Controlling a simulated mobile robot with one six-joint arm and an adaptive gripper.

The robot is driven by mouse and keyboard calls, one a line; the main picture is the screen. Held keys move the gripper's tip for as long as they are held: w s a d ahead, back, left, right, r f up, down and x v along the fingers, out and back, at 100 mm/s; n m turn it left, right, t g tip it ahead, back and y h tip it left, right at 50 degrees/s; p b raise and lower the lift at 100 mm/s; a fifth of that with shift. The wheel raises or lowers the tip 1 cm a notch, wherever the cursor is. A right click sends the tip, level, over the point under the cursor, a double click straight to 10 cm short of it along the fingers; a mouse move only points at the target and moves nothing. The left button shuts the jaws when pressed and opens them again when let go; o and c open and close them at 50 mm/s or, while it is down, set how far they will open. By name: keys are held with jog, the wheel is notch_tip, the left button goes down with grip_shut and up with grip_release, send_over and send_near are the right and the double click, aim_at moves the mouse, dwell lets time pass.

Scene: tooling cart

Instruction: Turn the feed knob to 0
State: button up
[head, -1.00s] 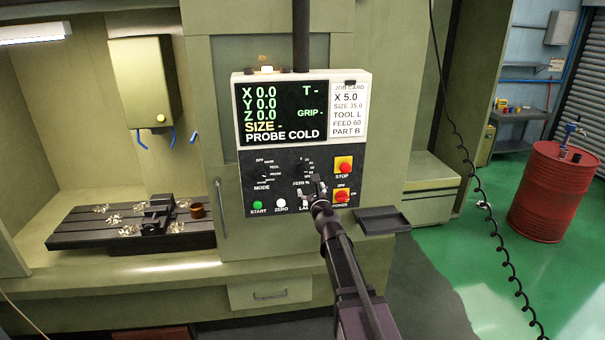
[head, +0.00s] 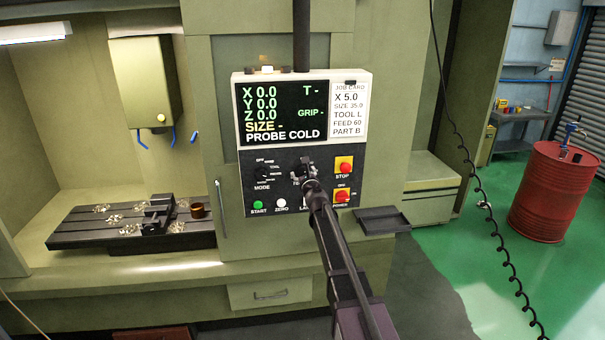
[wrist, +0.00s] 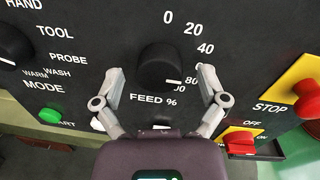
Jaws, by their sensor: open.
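The feed knob (wrist: 158,67) is a round black dial in the upper middle of the wrist view, above the FEED % label. Numbers 0, 20, 40 and 80 show around its upper and right side. A white mark at its lower right edge lies beside the 80. My gripper (wrist: 162,72) is open, with one finger left and one right of the knob, and gaps show between them.
The mode knob (head: 263,174) is left of the feed knob. The red stop button (head: 344,166) and red power switch (head: 342,196) are on the right. The green start button (head: 257,205) and white zero button (head: 281,204) are below. The screen (head: 284,110) reads PROBE COLD.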

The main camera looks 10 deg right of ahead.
jog(key=c, duration=1.2)
jog(key=shift+o, duration=0.2)
jog(key=shift+n, duration=0.3)
jog(key=n, duration=0.4)
jog(key=shift+p, duration=0.3)
jog(key=n, duration=0.4)
jog(key=shift+r+g+h, duration=0.1)
jog(key=shift+g+h, duration=0.2)
jog(key=n, duration=0.4)
jog(key=shift+w+n+p, duration=0.1)
jog(key=shift+n+p, duration=0.2)
jog(key=shift+n, duration=0.1)
jog(key=shift+a+n+h, duration=0.1)
jog(key=shift+n+h, duration=0.2)
jog(key=shift+n, duration=1.6)
